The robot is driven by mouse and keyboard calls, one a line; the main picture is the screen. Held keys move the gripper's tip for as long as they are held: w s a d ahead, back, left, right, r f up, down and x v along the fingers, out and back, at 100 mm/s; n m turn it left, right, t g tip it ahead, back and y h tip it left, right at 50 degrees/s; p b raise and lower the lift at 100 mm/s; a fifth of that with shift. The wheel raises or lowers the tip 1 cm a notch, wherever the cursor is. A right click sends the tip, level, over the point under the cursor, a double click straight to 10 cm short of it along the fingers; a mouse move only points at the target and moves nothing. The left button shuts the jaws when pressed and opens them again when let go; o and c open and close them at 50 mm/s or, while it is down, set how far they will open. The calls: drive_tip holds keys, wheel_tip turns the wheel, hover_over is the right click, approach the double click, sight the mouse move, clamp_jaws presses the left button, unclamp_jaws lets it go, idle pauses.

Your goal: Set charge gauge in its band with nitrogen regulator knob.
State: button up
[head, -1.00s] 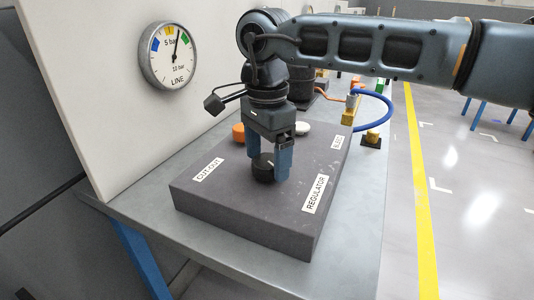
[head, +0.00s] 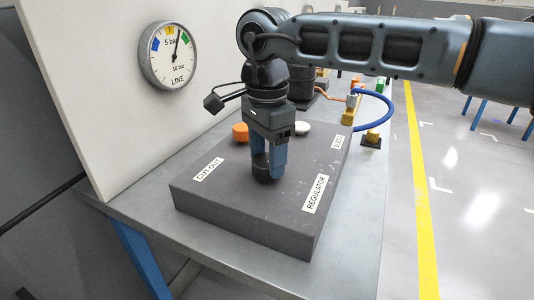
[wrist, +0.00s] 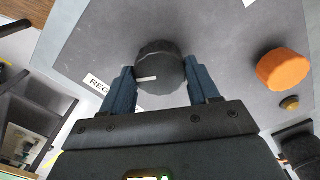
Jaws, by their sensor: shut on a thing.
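My gripper (head: 268,165) points down and is shut on a black round knob (wrist: 160,62) on the dark grey block. In the wrist view its two blue fingers hold the knob from both sides. The knob's white pointer line faces left, towards the partly covered REGULATOR label. In the head view my fingers partly hide the knob. The one dial in view (head: 169,56) is marked LINE, with blue, yellow and green bands. Its needle points nearly straight up, leaning slightly right, between the yellow and green bands. No gauge marked charge shows.
The grey block (head: 243,222) stands on a metal table (head: 150,215). It carries CUT-OUT, REGULATOR and BLEED labels, an orange knob (wrist: 283,68) and a pale knob (head: 302,128). A white panel stands at left; a blue hose (head: 388,108) curves behind.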

sight(267, 160)
drive_tip(key=shift+m, duration=2.7)
drive_tip(key=o, duration=1.1)
drive_tip(key=shift+c, duration=0.2)
drive_tip(key=shift+r, duration=3.95)
